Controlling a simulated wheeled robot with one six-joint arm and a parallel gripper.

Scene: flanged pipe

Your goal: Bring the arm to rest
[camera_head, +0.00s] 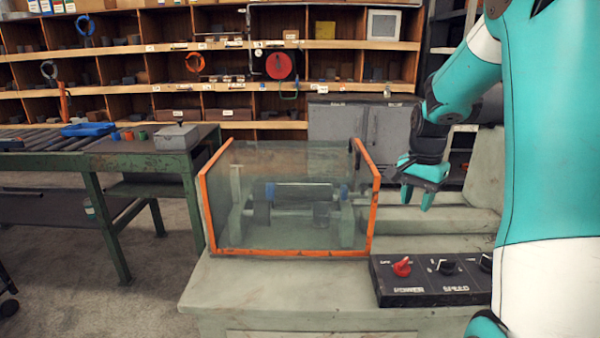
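My gripper (418,196) hangs at the end of my teal arm, to the right of the orange-framed guard. Its two fingers point down, with a gap between the tips and nothing visible in it. It is above the pale machine bed, apart from the guard and the control panel. The clear guard (290,250) with its orange frame stands in front of a pipe-like part (305,193) held between supports. The glass blurs the details of this part.
A black control panel (415,290) with a red knob (402,267) sits at the machine's front right. A green bench (130,162) with a grey box (176,136) stands at left. Shelves (205,47) and a grey cabinet (350,122) fill the back. Floor at lower left is mostly clear.

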